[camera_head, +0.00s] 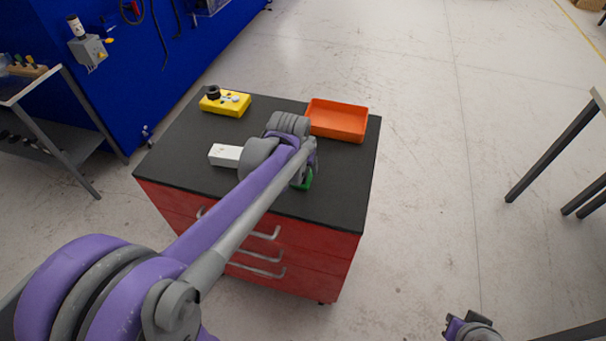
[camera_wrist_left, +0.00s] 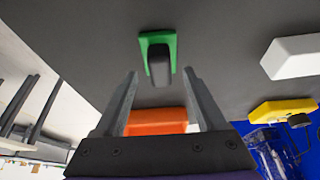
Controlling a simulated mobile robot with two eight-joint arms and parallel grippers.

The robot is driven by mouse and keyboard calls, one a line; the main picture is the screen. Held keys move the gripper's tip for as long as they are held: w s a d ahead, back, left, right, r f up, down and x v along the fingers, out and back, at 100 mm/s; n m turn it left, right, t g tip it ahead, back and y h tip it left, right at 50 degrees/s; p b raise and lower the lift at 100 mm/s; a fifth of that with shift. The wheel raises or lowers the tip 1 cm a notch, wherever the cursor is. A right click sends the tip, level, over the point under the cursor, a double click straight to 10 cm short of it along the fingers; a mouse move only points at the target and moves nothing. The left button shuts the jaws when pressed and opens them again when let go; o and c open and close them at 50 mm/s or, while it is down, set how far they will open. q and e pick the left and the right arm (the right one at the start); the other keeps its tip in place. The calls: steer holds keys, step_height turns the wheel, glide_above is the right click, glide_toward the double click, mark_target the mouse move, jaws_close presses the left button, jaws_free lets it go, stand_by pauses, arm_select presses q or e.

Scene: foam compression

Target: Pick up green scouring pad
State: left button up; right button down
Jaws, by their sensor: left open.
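The green scouring pad (camera_wrist_left: 156,37) lies on the dark top of the red cabinet, with a black block-like part on it. In the head view only a bit of its green (camera_head: 305,182) shows below my left wrist; the rest is hidden. My left gripper (camera_wrist_left: 160,73) is open, its two fingers spread apart with nothing held between them. In the wrist view the pad appears beyond the fingertips, roughly in line with the gap. I cannot tell the exact height between them.
An orange tray (camera_head: 338,119) stands at the back right of the cabinet top (camera_head: 335,198). A white block (camera_head: 224,155) lies left of my wrist, and a yellow box (camera_head: 225,103) with a black knob stands at the back left. Part of my right arm shows at the lower right.

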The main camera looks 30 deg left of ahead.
mark_target(303, 169)
arm_select(q)
steer(key=x, duration=0.3)
steer(key=shift+w+f, duration=0.15)
steer(key=shift+w, duration=0.05)
steer(key=shift+s, duration=0.1)
steer(key=shift+c, duration=0.3)
jaws_close()
step_height(303, 169, up, 10)
steer(key=shift+r+p, duration=0.1)
steer(key=shift+p, duration=0.2)
